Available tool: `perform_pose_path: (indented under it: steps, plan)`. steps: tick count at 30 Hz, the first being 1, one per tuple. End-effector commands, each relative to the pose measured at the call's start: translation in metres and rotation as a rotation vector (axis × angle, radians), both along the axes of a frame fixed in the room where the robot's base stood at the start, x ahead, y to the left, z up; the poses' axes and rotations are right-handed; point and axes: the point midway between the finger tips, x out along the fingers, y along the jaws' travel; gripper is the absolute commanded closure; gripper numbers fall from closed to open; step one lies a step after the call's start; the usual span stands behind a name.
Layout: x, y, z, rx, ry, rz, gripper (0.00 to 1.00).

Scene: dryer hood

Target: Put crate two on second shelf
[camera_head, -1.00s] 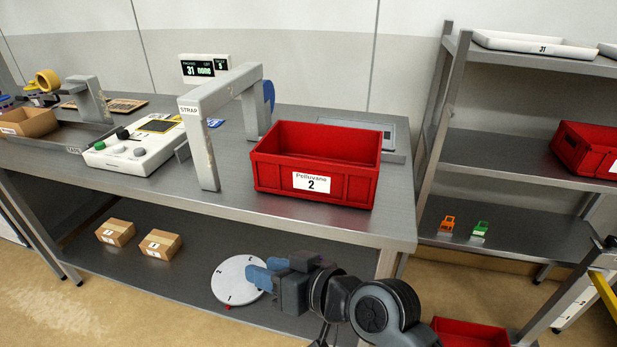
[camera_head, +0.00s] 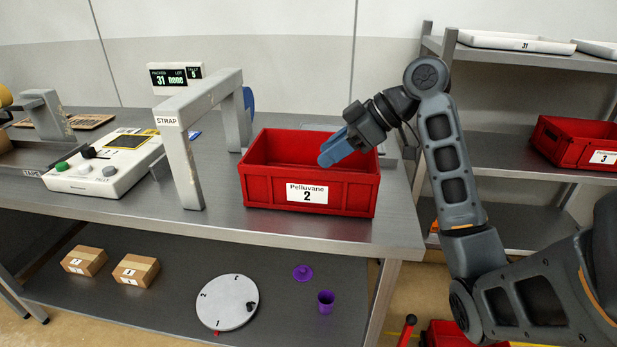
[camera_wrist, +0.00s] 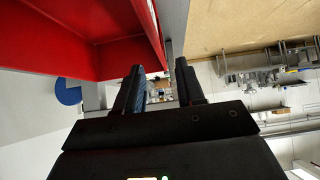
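Crate two (camera_head: 262,188) is a red open bin labelled "Pelluvane 2", upright on the grey workbench (camera_head: 225,222) near its right end. It looks empty where I can see inside. My gripper (camera_head: 330,155) reaches over its right side from the right, fingers low near the rim. In the wrist view the fingers (camera_wrist: 160,92) are apart, and a red crate wall (camera_wrist: 150,25) runs toward the gap between them. I cannot tell whether they touch it. The shelf rack at right has a top level, a middle shelf (camera_head: 490,152) and a lower shelf (camera_head: 520,225).
Crate three (camera_head: 570,145) stands on the middle shelf's right part, with bare shelf left of it. White trays (camera_head: 510,41) lie on top. A grey strap arch (camera_head: 182,150) stands left of crate two. A red crate (camera_head: 455,335) is low at the bottom.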

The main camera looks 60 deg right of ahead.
Motion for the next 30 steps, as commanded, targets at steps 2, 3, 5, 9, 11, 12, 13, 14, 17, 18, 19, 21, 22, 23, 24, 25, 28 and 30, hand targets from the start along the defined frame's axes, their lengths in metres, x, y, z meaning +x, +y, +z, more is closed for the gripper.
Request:
perform_pose_path:
  steps: [2, 3, 5, 9, 11, 12, 13, 14, 17, 18, 19, 21, 22, 23, 24, 25, 28, 30]
  plan:
    - [0.001, 0.000, -0.003, -0.002, 0.007, 0.004, 0.62]
    - [0.004, 0.001, -0.006, -0.002, 0.007, 0.004, 0.62]
    - [0.009, 0.003, -0.010, -0.001, 0.006, 0.005, 0.62]
    - [0.018, 0.005, -0.020, 0.000, 0.006, 0.002, 0.62]
    - [0.022, 0.007, -0.025, 0.000, 0.006, 0.004, 0.62]
    - [0.025, 0.007, -0.029, -0.001, 0.006, 0.002, 0.62]
    - [0.028, 0.008, -0.033, 0.000, 0.008, 0.002, 0.62]
    - [0.031, 0.008, -0.037, 0.001, 0.007, 0.001, 0.62]
    - [0.040, 0.011, -0.047, -0.001, 0.005, 0.002, 0.62]
    - [0.043, 0.013, -0.050, -0.001, 0.006, 0.003, 0.62]
    - [0.045, 0.013, -0.052, -0.001, 0.005, 0.002, 0.62]
    - [0.048, 0.014, -0.055, -0.002, 0.004, 0.002, 0.62]
    - [0.048, 0.014, -0.056, -0.002, 0.004, 0.002, 0.62]
    - [0.049, 0.014, -0.056, -0.002, 0.004, 0.002, 0.62]
    - [0.049, 0.014, -0.056, -0.002, 0.004, 0.002, 0.62]
    - [0.049, 0.014, -0.056, -0.003, 0.004, 0.001, 0.62]
    - [0.049, 0.014, -0.056, -0.003, 0.004, 0.001, 0.62]
    - [0.049, 0.014, -0.056, -0.003, 0.004, 0.001, 0.67]
